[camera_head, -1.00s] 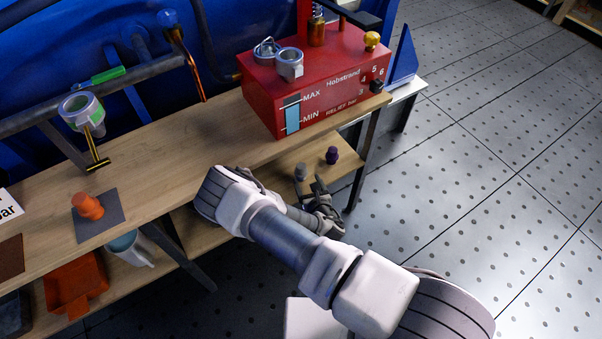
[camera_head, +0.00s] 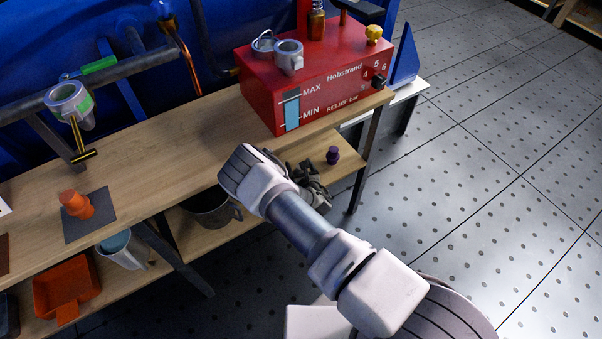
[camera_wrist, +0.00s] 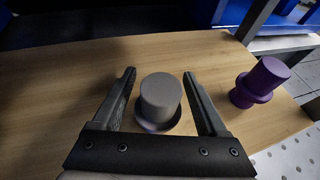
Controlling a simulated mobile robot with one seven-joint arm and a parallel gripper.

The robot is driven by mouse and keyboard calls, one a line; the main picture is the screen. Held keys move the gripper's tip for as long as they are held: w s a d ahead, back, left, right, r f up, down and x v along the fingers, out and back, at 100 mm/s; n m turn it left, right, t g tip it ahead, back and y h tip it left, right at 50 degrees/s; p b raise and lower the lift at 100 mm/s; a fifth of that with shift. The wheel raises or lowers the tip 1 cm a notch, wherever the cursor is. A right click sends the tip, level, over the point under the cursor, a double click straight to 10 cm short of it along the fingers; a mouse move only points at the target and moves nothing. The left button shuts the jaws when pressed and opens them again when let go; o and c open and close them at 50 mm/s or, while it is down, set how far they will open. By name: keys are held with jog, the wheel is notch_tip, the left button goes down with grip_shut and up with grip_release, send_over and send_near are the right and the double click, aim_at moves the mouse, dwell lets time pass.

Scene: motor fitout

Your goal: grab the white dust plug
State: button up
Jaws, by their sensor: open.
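The white dust plug (camera_wrist: 160,98) looks pale grey in shadow and stands upright on the wooden lower shelf in the wrist view. My gripper (camera_wrist: 159,74) is open, with one dark finger on each side of the plug in the picture. Gaps show between the plug and both fingers. How far the fingertips are above the shelf is hard to tell. In the head view my gripper (camera_head: 312,187) is low at the shelf, partly behind my arm, and the plug is hidden there.
A purple plug (camera_wrist: 260,82) stands to the right on the same shelf (camera_head: 345,170). The workbench top (camera_head: 200,135) lies above, with a red hydraulic unit (camera_head: 330,85) on it. A grey pot (camera_head: 210,210) is on the lower level to the left.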

grip_shut()
jog(key=shift+s, duration=0.1)
dwell(0.4)
